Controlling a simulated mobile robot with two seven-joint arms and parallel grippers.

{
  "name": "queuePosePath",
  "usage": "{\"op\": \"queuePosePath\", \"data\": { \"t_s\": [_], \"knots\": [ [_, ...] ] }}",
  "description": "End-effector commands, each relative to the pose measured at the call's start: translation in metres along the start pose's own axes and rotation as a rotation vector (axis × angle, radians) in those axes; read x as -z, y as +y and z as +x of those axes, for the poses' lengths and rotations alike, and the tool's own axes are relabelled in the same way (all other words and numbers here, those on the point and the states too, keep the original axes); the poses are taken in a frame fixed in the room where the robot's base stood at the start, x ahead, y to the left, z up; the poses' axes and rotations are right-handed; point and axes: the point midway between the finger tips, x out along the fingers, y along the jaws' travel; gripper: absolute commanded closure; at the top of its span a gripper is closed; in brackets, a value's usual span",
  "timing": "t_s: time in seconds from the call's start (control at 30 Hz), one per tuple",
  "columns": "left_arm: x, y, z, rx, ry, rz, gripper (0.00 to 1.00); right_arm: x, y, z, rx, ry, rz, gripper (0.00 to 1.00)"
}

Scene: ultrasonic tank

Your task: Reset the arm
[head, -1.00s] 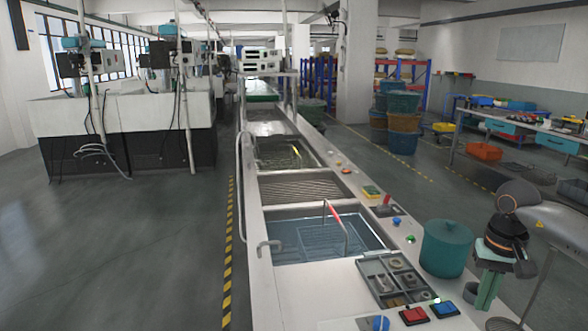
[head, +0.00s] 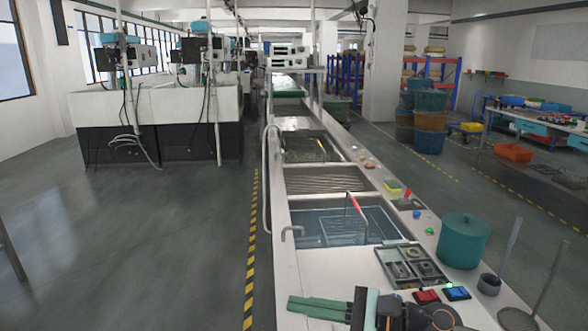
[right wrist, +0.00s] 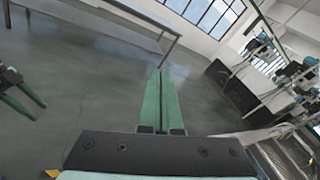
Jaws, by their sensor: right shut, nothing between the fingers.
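My right gripper (head: 290,303) is at the bottom of the head view, above the near end of the white counter, with its green fingers pointing left. In the right wrist view its two green fingers (right wrist: 160,75) lie together, shut and empty, with grey floor beyond them. Nothing is held. My left gripper is not in the head view. At the left edge of the right wrist view, what appears to be my left gripper (right wrist: 26,100) shows two green fingers apart.
Near my right gripper on the counter (head: 310,270) are a grey parts tray (head: 385,255), a red button (head: 427,296), a blue button (head: 456,293) and a teal pot (head: 463,242). A water-filled tank (head: 335,228) lies beyond. The floor (head: 150,240) at left is open.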

Motion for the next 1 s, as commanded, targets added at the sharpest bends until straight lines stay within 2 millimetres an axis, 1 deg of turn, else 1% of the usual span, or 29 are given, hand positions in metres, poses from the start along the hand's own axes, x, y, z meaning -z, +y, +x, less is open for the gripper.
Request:
{"op": "queuePosePath", "data": {
  "t_s": [0.03, 0.07, 0.1, 0.17, 0.2, 0.27, 0.3, 0.37, 0.4, 0.47, 0.5, 0.57, 0.6, 0.67, 0.7, 0.73, 0.8, 0.83, 0.9, 1.0],
  "knots": [
    [-0.001, 0.0, 0.0, 0.0, -0.001, 0.0, 0.5, -0.013, 0.0, 0.006, 0.087, -0.084, 0.165, 1.0],
    [-0.001, 0.0, 0.0, 0.0, -0.001, 0.0, 0.5, -0.021, -0.004, 0.007, 0.142, -0.132, 0.269, 1.0],
    [-0.001, 0.0, 0.0, 0.0, -0.001, 0.0, 0.5, -0.027, -0.01, 0.005, 0.218, -0.195, 0.41, 1.0],
    [-0.001, 0.0, 0.0, 0.0, -0.002, 0.0, 0.5, -0.032, -0.02, -0.001, 0.328, -0.286, 0.628, 1.0],
    [-0.001, 0.0, 0.0, 0.0, -0.002, 0.0, 0.5, -0.031, -0.027, -0.008, 0.402, -0.345, 0.777, 1.0],
    [-0.002, 0.0, 0.0, 0.0, -0.003, 0.0, 0.5, -0.024, -0.035, -0.022, 0.512, -0.432, 1.003, 1.0],
    [-0.002, 0.0, 0.0, 0.0, -0.004, 0.0, 0.5, -0.015, -0.039, -0.033, 0.586, -0.488, 1.153, 1.0],
    [-0.002, 0.0, -0.001, 0.0, -0.004, -0.001, 0.5, 0.003, -0.04, -0.052, 0.702, -0.572, 1.379, 1.0],
    [-0.002, 0.0, -0.001, 0.0, -0.004, -0.001, 0.5, 0.017, -0.038, -0.065, 0.78, -0.627, 1.527, 1.0],
    [-0.002, 0.0, 0.0, 0.0, -0.004, -0.001, 0.5, 0.042, -0.029, -0.086, 0.905, -0.707, 1.748, 1.0],
    [-0.002, 0.0, -0.001, 0.0, -0.004, -0.001, 0.5, 0.059, -0.02, -0.1, 0.993, -0.761, 1.891, 1.0],
    [-0.002, 0.0, -0.001, 0.0, -0.005, -0.001, 0.5, 0.086, 0.0, -0.121, 1.134, -0.842, 2.096, 1.0],
    [-0.002, 0.0, -0.001, 0.0, -0.005, -0.001, 0.5, 0.103, 0.018, -0.135, 1.236, -0.896, 2.226, 1.0],
    [-0.002, 0.0, -0.001, 0.0, -0.005, -0.001, 0.5, 0.124, 0.048, -0.154, 1.391, -0.974, 2.401, 1.0],
    [-0.002, 0.0, -0.001, 0.0, -0.005, -0.001, 0.5, 0.136, 0.069, -0.165, 1.493, -1.021, 2.498, 1.0],
    [-0.002, 0.0, -0.001, 0.0, -0.005, -0.001, 0.5, 0.143, 0.084, -0.172, -1.528, 1.029, -2.495, 1.0],
    [-0.003, 0.0, -0.001, 0.0, -0.005, -0.001, 0.5, 0.155, 0.116, -0.187, -1.491, 0.967, -2.306, 1.0],
    [-0.003, 0.0, -0.001, 0.0, -0.005, -0.001, 0.5, 0.158, 0.129, -0.191, -1.477, 0.945, -2.237, 1.0],
    [-0.003, 0.0, -0.001, 0.0, -0.005, -0.001, 0.5, 0.163, 0.156, -0.202, -1.452, 0.901, -2.089, 1.0],
    [-0.003, 0.0, -0.001, 0.0, -0.005, -0.001, 0.5, 0.165, 0.192, -0.214, -1.424, 0.846, -1.906, 1.0]
  ]
}}
